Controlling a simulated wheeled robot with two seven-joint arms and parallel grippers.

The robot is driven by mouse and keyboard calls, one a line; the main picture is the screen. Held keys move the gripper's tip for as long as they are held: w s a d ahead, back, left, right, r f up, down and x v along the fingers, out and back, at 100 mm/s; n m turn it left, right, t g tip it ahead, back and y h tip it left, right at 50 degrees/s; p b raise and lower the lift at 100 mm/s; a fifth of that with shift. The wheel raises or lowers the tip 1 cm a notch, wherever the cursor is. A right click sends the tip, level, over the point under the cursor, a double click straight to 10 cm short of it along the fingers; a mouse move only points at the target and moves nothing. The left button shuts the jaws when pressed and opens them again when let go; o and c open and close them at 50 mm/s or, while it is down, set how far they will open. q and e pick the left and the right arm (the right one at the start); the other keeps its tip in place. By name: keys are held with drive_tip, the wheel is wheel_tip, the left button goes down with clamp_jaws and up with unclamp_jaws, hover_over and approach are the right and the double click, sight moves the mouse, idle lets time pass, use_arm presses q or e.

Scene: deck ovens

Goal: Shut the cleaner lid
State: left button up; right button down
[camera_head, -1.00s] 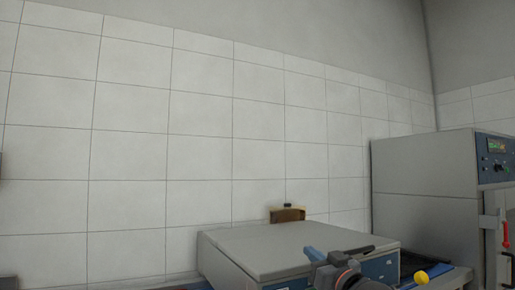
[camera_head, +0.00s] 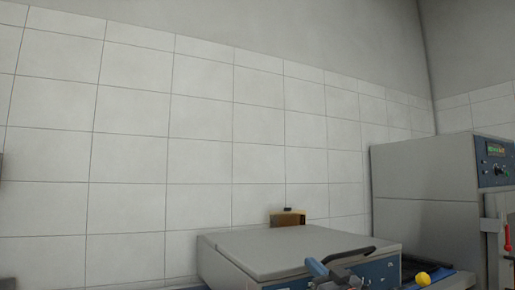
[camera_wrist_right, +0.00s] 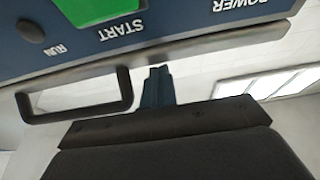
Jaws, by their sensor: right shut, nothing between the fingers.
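The cleaner is a grey box with a blue front panel (camera_head: 380,269) at the bottom middle of the head view. Its grey lid (camera_head: 295,248) lies flat or nearly flat on top; I cannot tell whether a small gap is left. A black bar handle (camera_head: 352,253) sits at the front edge and shows in the wrist view (camera_wrist_right: 126,92). My right gripper (camera_head: 315,266) is shut and empty at the lid's front edge, beside the handle. In the wrist view its fingertips (camera_wrist_right: 158,74) are close to the grey edge under the panel; contact is unclear. My left gripper is out of view.
A tall grey machine (camera_head: 425,225) with a display stands at the right. A yellow ball-like knob (camera_head: 422,278) and a red-handled part (camera_head: 507,238) are near it. A small brown box (camera_head: 287,218) is behind the lid at the tiled wall.

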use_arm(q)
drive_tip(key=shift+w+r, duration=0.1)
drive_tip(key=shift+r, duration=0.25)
use_arm(e)
drive_tip(key=shift+f, duration=0.35)
